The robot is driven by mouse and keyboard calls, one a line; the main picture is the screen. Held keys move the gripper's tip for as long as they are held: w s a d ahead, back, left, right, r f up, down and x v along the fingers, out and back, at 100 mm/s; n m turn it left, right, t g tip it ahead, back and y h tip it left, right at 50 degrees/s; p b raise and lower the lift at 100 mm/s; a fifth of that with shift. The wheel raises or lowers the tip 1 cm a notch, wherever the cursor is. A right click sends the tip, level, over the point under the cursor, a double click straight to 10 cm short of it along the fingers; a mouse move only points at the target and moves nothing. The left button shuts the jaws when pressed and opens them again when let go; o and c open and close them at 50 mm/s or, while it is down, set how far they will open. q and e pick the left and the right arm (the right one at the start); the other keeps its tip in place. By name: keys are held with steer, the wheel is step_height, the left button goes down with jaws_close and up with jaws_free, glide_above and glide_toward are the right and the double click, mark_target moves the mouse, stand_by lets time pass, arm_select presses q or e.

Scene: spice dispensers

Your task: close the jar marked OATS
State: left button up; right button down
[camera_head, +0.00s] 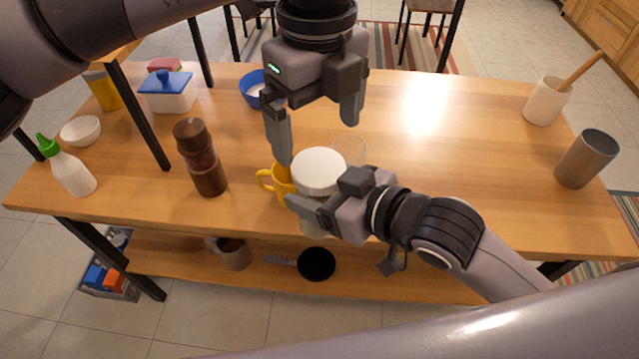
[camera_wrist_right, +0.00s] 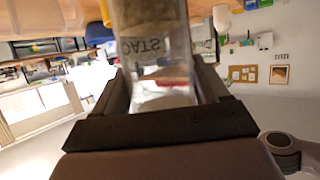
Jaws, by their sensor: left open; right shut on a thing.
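The jar marked OATS (camera_wrist_right: 140,47) shows in the right wrist view as a clear jar with its label between the fingers. In the head view its round white lid (camera_head: 318,168) sits at the top of the jar; I cannot tell whether it is seated or fastened. My right gripper (camera_head: 316,204) is shut on the jar's body, near the table's front edge, and hides much of it. My left gripper (camera_head: 317,142) points down, open and empty, above and just behind the lid. Its left fingertip is beside the lid's far left edge in the picture.
A brown pepper mill (camera_head: 200,160) stands further left. A blue bowl (camera_head: 253,88) is behind. The right half of the table (camera_head: 450,170) is mostly clear.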

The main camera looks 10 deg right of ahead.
mark_target(318, 165)
arm_select(q)
steer(key=shift+f, duration=3.15)
steer(key=c, duration=1.1)
steer(key=o, duration=1.2)
steer(key=shift+c, duration=0.2)
steer(key=shift+r, duration=0.1)
steer(key=shift+r, duration=2.2)
steer(key=shift+r, duration=0.1)
steer(key=shift+c, duration=0.3)
